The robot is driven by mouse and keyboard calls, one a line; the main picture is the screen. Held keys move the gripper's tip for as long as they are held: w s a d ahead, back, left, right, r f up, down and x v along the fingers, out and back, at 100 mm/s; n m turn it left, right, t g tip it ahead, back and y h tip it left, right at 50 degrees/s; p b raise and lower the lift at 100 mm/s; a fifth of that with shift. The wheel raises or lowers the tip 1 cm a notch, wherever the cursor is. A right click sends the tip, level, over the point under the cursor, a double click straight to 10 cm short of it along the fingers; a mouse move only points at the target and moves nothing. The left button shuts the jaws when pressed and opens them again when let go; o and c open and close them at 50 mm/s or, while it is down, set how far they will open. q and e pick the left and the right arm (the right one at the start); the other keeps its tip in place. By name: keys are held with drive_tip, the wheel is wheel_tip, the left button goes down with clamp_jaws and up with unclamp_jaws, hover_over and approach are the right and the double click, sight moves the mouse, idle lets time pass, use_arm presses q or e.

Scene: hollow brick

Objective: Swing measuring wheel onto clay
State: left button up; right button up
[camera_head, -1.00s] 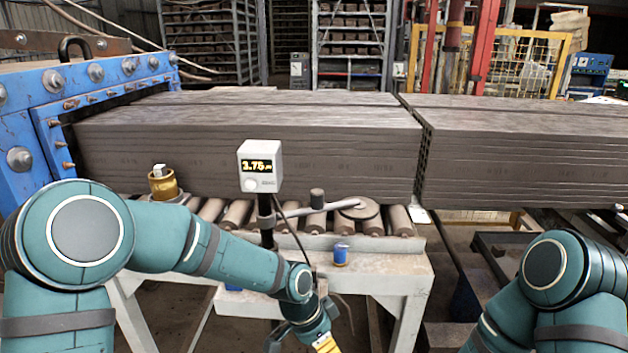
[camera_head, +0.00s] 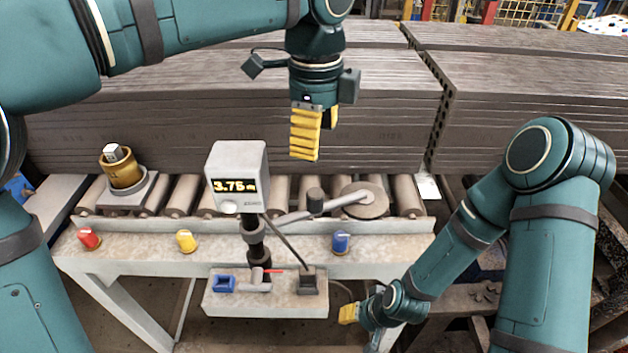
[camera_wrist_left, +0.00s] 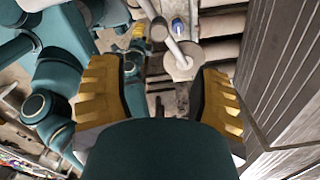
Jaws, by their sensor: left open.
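The measuring wheel (camera_head: 362,203) is a grey disc on a pale arm (camera_head: 318,208) with a dark knob (camera_head: 315,200). It lies low over the rollers in front of the clay column (camera_head: 230,110), apart from the clay's front face. The wheel also shows in the left wrist view (camera_wrist_left: 182,67), between the fingers and beyond them. My left gripper (camera_head: 316,135) is open and empty, pointing down in front of the clay, above and a little left of the wheel. My right gripper (camera_head: 352,314) is low, right of the small shelf; its fingers are too small to judge.
A display box (camera_head: 236,178) reading 3.75 stands on a post left of the wheel. Red (camera_head: 88,238), yellow (camera_head: 186,241) and blue (camera_head: 340,242) knobs line the bench front. A brass cylinder (camera_head: 122,170) stands at left. A small shelf (camera_head: 265,300) hangs below.

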sight(315, 193)
use_arm(q)
wheel_tip(315, 193, down, 14)
drive_tip(key=shift+s+r+b, duration=0.1)
drive_tip(key=shift+r+b, duration=0.1)
drive_tip(key=shift+b, duration=0.8)
clamp_jaws()
